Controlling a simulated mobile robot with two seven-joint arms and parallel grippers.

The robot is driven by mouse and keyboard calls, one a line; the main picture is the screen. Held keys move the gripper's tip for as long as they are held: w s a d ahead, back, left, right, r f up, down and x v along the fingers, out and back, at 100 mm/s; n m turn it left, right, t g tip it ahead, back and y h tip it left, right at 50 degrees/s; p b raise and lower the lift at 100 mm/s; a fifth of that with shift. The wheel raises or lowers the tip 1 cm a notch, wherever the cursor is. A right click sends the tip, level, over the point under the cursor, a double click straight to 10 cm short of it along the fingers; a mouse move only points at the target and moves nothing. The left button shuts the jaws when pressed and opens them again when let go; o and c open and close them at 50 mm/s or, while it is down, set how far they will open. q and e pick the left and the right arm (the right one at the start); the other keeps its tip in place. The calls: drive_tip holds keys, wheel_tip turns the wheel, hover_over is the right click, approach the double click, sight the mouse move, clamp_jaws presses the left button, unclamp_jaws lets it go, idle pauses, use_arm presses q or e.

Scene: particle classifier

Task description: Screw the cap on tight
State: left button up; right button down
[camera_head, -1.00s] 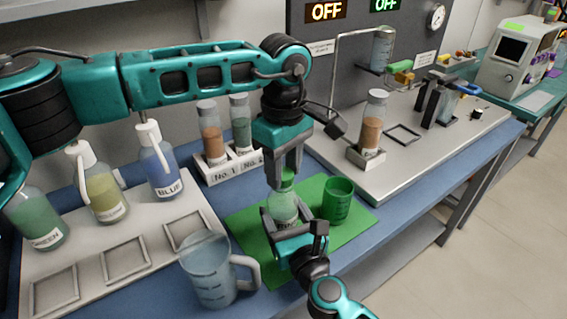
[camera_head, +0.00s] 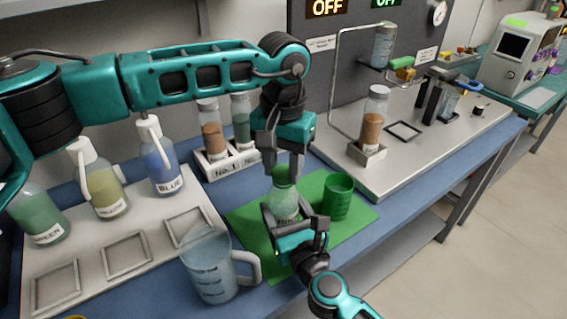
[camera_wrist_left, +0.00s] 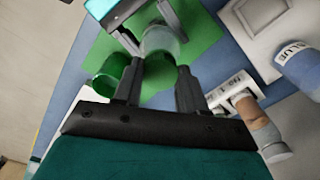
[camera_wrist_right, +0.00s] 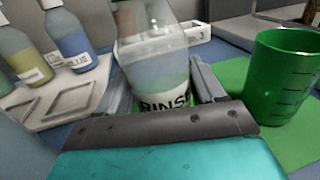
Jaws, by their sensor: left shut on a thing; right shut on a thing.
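A clear bottle labelled RINSE (camera_head: 283,204) stands upright over the green mat (camera_head: 245,222); it fills the middle of the right wrist view (camera_wrist_right: 155,60). My right gripper (camera_head: 287,212) is shut on its lower body from the front. A green cap (camera_head: 284,174) sits at the bottle's mouth. My left gripper (camera_head: 282,165) points down from above, its two fingers on either side of the cap, shut on it. The left wrist view looks down on the bottle (camera_wrist_left: 162,42) between the fingers. How tightly the cap sits cannot be seen.
A green cup (camera_head: 338,196) stands just right of the bottle. A clear jug (camera_head: 208,265) is at front left. Bottles with coloured contents, including the BLUE bottle (camera_head: 160,160), stand at left. A two-bottle rack (camera_head: 222,169) stands behind.

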use_arm(q)
drive_tip(key=m, duration=0.5)
drive_tip(key=o, duration=1)
drive_tip(key=shift+r, duration=2.25)
drive_tip(key=shift+c, duration=0.3)
